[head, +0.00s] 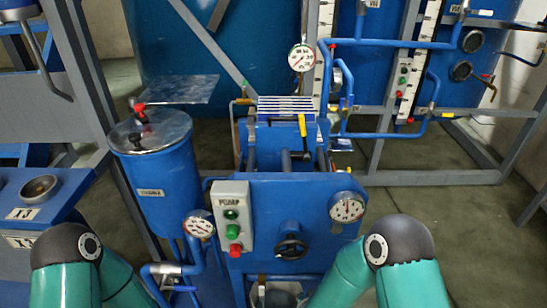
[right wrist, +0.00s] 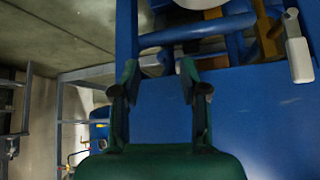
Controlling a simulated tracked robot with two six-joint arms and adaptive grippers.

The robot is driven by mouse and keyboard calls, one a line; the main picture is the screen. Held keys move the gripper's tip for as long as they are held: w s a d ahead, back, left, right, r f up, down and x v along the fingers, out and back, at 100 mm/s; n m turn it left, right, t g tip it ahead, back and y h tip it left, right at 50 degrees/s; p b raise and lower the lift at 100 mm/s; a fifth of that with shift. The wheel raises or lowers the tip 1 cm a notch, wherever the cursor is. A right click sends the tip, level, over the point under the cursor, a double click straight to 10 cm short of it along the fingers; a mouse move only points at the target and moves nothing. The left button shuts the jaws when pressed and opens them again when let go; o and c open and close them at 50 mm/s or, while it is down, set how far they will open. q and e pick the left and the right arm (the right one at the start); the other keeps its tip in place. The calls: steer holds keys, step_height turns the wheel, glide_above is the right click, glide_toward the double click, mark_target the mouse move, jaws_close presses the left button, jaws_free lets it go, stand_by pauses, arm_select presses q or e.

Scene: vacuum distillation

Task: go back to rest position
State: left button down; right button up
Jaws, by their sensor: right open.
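My right gripper (right wrist: 158,90) shows in the right wrist view with its two dark fingers apart and nothing between them. Behind the fingers is a flat blue panel (right wrist: 250,125). In the head view my two teal arms show at the bottom left and bottom right. Neither gripper can be made out there; a dark part at the bottom middle is too cut off to identify. The blue machine (head: 280,195) stands upright between the arms, with a control box (head: 232,217), a black handwheel (head: 291,248) and a round gauge (head: 347,207) on its front.
A blue cylindrical tank (head: 160,190) with a metal lid stands left of the machine. A smaller gauge (head: 200,224) sits beside it. A blue bench (head: 45,205) is at the left. Blue pipes and grey frames fill the back. Open floor (head: 470,230) lies at the right.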

steer(key=s+d+f+g+y, duration=0.2)
steer(key=s+d+f+g, duration=0.15)
steer(key=s+d, duration=0.25)
steer(key=s+a+n+g+y, duration=0.1)
steer(key=s+a+g+y, duration=0.25)
steer(key=s, duration=0.75)
arm_select(q)
step_height(320, 180, up, 15)
steer(key=p, duration=1.5)
arm_select(e)
step_height(320, 180, up, 14)
steer(key=shift+s+a+r, duration=0.25)
steer(key=shift+s, duration=0.1)
arm_select(q)
steer(key=shift+w+d+f, duration=0.1)
steer(key=shift+d, duration=0.05)
arm_select(e)
steer(key=shift+d, duration=0.15)
